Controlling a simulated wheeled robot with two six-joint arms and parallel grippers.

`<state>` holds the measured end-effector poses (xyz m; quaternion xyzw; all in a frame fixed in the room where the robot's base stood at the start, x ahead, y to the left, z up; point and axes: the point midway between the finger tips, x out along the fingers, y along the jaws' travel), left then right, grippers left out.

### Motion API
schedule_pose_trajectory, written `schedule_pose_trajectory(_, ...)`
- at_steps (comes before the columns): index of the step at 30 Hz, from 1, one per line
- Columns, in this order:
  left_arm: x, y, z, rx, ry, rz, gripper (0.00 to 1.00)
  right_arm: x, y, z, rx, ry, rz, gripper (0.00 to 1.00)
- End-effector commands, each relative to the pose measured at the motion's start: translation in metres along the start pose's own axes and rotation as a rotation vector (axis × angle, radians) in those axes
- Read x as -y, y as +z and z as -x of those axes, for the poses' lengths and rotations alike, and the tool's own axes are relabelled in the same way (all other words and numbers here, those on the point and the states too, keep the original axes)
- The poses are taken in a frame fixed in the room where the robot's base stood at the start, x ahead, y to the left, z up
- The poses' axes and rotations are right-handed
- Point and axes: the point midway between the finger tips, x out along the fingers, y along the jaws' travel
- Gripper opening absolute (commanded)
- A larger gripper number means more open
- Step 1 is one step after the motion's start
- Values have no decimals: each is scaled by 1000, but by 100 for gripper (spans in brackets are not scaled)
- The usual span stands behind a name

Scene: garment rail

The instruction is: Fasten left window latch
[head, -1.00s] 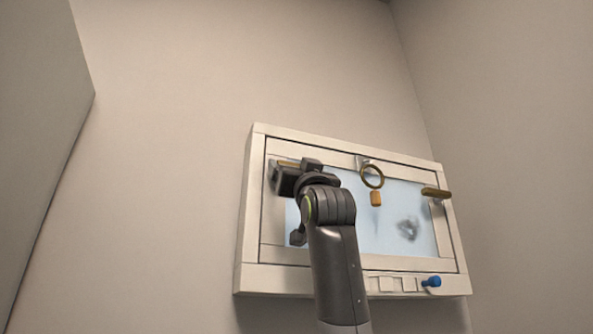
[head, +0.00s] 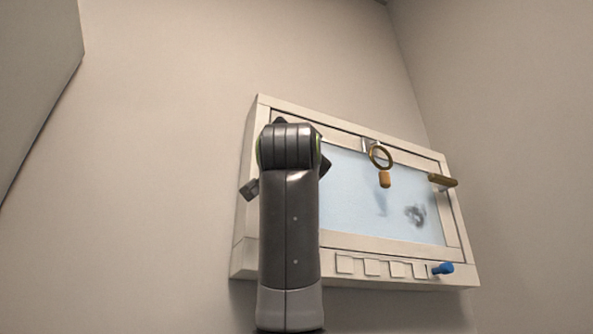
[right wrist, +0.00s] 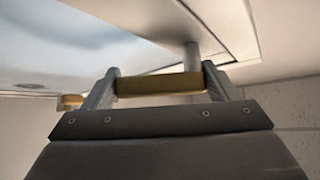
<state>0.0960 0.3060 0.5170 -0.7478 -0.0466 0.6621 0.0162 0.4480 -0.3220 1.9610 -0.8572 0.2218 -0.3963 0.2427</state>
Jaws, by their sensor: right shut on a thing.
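A white-framed window (head: 395,152) with a pale pane is on the wall. Its left latch is hidden behind my right arm in the head view. In the right wrist view the latch's brass handle (right wrist: 158,84) lies between the two grey fingers of my right gripper (right wrist: 160,88), which is shut on it. A metal post (right wrist: 191,56) joins the handle to the frame. The right latch (head: 441,181) is a brass bar on the right side of the frame. My left gripper is not in view.
A brass ring (head: 381,157) hangs at the top of the frame, with an orange pull (head: 384,179) below it. A blue knob (head: 443,268) and several white square plates (head: 371,267) line the lower frame. A dark smudge (head: 414,215) marks the pane.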

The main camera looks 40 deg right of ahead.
Motion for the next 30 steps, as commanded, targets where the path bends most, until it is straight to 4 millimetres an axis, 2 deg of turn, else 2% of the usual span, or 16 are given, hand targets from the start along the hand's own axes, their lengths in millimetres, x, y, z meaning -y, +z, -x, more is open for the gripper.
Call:
schedule_pose_trajectory(3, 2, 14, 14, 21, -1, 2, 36, 5, 3, 0, 7, 79, -78, 40)
schedule_pose_trajectory(7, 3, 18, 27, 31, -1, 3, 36, 7, 5, 3, 8, 167, -165, 40)
schedule_pose_trajectory(21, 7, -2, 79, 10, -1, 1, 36, 13, 11, 10, 5, 473, -470, 40)
schedule_pose_trajectory(30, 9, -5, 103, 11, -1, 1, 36, 16, 15, 14, 4, 608, -605, 40)
